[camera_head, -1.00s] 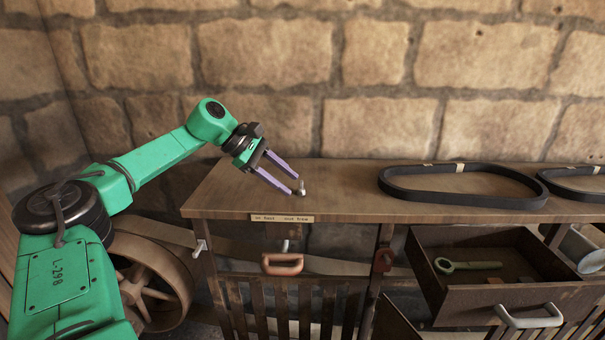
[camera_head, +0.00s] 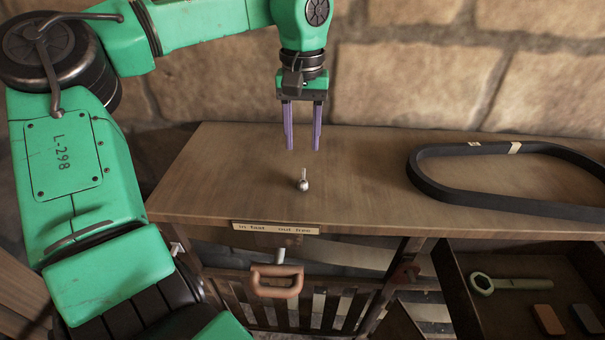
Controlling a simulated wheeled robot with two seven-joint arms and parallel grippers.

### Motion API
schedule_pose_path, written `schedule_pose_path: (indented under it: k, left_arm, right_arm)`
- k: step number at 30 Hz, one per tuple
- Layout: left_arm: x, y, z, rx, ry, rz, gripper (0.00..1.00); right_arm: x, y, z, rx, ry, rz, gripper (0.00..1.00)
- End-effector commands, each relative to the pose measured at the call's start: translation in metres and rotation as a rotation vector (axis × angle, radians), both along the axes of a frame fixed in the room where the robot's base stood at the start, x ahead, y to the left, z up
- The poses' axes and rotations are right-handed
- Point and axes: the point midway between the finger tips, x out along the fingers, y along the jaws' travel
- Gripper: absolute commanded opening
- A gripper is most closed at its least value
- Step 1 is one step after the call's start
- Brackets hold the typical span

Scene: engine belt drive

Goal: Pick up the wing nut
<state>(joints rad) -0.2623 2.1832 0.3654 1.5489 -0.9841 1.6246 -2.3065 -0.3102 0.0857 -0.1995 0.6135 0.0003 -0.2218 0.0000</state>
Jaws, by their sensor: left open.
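A small silvery metal piece with a rounded base and a short upright stem, which looks like the wing nut (camera_head: 303,184), stands on the wooden bench top (camera_head: 225,175) near its front edge. My left gripper (camera_head: 302,149) points down with its two purple fingers apart and nothing between them. In the picture its fingertips are just above and behind the small piece, not touching it. My right gripper is not in view.
A black belt loop (camera_head: 436,188) lies on the bench to the right. An open drawer (camera_head: 457,290) below holds a greenish wrench (camera_head: 512,284) and two small blocks. A reddish handle (camera_head: 276,284) sits below the front edge. A stone wall stands behind.

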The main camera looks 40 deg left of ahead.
Motion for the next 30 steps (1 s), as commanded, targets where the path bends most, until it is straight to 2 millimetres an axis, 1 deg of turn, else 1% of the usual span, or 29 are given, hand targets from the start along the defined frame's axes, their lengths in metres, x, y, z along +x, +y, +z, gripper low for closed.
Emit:
schedule_pose_path:
  k: [1,4,8,10,12,15,20,21,23,24,30]
  left_arm:
    - [-0.001,0.000,-0.009,-0.002,0.004,-0.001,0.46]
    - [0.000,0.000,-0.022,-0.002,0.001,0.001,0.46]
    - [-0.001,-0.002,-0.040,-0.004,0.003,0.001,0.46]
    - [-0.002,-0.003,-0.053,-0.004,0.004,0.001,0.46]
    - [-0.001,-0.002,-0.067,-0.002,0.003,0.003,0.46]
    - [-0.001,-0.002,-0.076,-0.001,0.000,0.004,0.46]
    - [-0.001,-0.002,-0.077,-0.002,-0.001,0.004,0.46]
    - [-0.001,-0.002,-0.077,-0.002,-0.001,0.004,0.31]
    - [-0.001,-0.002,-0.077,-0.002,-0.001,0.004,0.08]
    - [-0.001,-0.002,-0.076,-0.002,-0.001,0.004,0.00]
    - [0.000,-0.002,-0.076,-0.001,-0.002,0.004,0.00]
  right_arm:
    - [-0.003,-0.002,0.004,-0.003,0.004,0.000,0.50]
    - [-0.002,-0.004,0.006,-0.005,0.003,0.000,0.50]
    - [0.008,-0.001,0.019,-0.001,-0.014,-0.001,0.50]
    - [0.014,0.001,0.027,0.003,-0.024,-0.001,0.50]
    - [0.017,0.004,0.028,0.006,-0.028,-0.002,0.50]
    - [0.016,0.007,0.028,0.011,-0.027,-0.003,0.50]
    - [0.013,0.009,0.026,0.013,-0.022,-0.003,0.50]
    - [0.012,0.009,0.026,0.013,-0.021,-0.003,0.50]
    - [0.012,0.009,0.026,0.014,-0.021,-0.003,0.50]
    - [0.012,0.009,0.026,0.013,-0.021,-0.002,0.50]
    - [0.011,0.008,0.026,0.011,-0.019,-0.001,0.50]
